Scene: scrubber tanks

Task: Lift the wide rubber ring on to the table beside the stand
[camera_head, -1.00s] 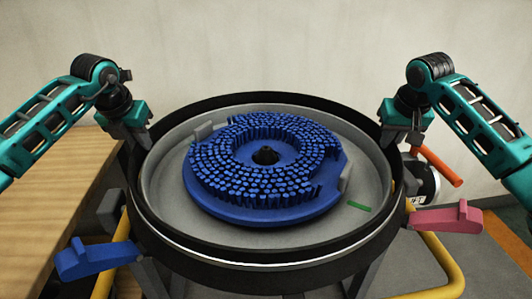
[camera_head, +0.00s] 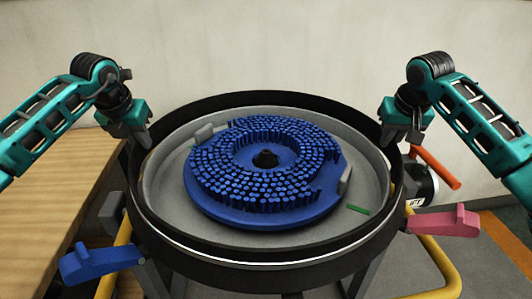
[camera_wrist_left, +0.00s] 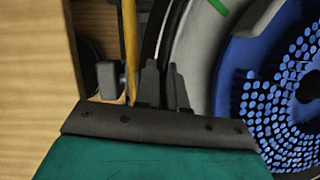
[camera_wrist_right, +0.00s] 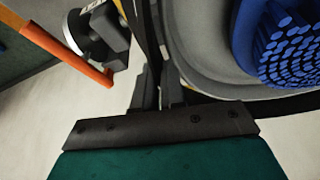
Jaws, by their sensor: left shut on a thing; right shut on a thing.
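The wide rubber ring (camera_head: 270,98) is a black band around the top of the round stand (camera_head: 265,277). My left gripper (camera_head: 143,138) is shut on the ring's left side, and my right gripper (camera_head: 391,138) is shut on its right side. In the left wrist view the fingers (camera_wrist_left: 163,85) pinch the dark band, and the right wrist view shows the same for the right fingers (camera_wrist_right: 158,88). The ring looks about level. The wooden table (camera_head: 45,225) stands close to the left of the stand; its visible top is bare.
A round blue brush (camera_head: 265,210) lies inside the stand's grey basin. A blue lever (camera_head: 100,262) and a pink lever (camera_head: 442,222) stick out at the front. An orange-red handle (camera_head: 436,167) is at the right. Yellow tubing (camera_head: 432,262) runs below.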

